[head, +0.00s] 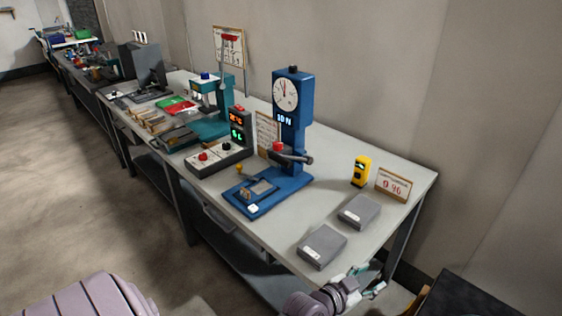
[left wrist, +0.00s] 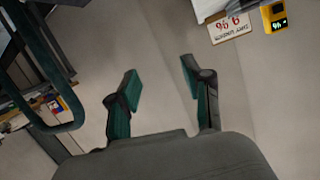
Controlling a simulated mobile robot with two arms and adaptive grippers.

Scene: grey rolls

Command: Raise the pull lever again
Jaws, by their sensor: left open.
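A blue press (head: 291,130) with a round dial stands on the bench. A dark lever (head: 295,157) with a red knob (head: 278,147) sticks out at the middle of its column, roughly level. Behind it stands a teal press (head: 211,125), with a thin upright rod near a red shape at the wall sheet; I cannot tell if these join. My left gripper (head: 371,288) is low at the bench's near right edge, well away from both presses. In the left wrist view its two fingers (left wrist: 163,88) are apart with nothing between them. My right gripper is out of view.
Two grey boxes (head: 322,246) lie on the bench's near right part, close to my left gripper. A yellow device (head: 360,171) and a small sign (head: 393,184) stand behind them. A control box (head: 218,158) stands left of the blue press. The wall closes off the back.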

